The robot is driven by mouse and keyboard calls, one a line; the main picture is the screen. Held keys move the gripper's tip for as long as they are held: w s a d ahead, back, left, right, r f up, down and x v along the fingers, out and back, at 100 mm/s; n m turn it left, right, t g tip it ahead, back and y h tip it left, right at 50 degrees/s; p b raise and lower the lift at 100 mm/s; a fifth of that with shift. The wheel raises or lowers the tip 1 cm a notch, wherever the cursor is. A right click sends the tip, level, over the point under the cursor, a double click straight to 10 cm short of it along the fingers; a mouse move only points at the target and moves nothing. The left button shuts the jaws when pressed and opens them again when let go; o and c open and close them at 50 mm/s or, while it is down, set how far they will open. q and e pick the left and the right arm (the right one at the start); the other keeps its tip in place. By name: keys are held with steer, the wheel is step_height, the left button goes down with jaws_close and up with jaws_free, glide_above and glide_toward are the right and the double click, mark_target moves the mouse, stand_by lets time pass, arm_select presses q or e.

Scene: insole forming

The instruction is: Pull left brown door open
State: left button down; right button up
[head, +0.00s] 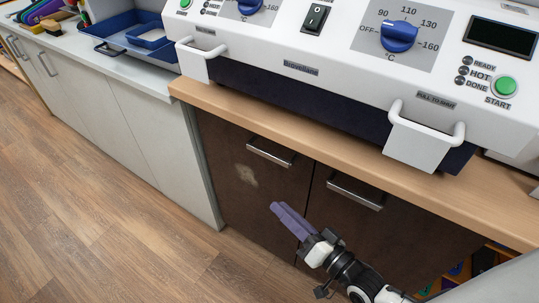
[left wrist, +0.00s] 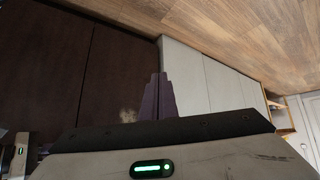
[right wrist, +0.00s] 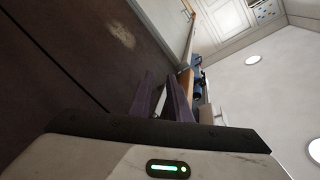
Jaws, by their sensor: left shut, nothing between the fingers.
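The left brown door (head: 222,150) is closed under the wooden counter, with a pale worn patch on it. Its silver bar handle (head: 271,152) runs along its top edge. My right gripper (head: 283,211) is in front of the brown doors, below the handle and apart from it in the picture.
The right brown door (head: 400,208) with its handle (head: 355,192) is closed. A white machine (head: 300,70) with blue knobs stands on the wooden counter (head: 300,128). Pale grey cabinets (head: 130,130) adjoin on the left. The wooden floor (head: 100,200) in front is clear.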

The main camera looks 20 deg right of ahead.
mark_target(270, 154)
steer(key=w+d+r+m+t, duration=0.3)
steer(key=d+r, duration=0.1)
steer(key=r, duration=0.1)
steer(key=x, duration=0.9)
steer(key=shift+a+f, duration=0.1)
steer(key=shift+w+a, duration=0.2)
steer(key=shift+w, duration=0.25)
arm_select(q)
steer(key=shift+w+d+r, duration=0.1)
steer(key=shift+w, duration=0.2)
arm_select(e)
jaws_close()
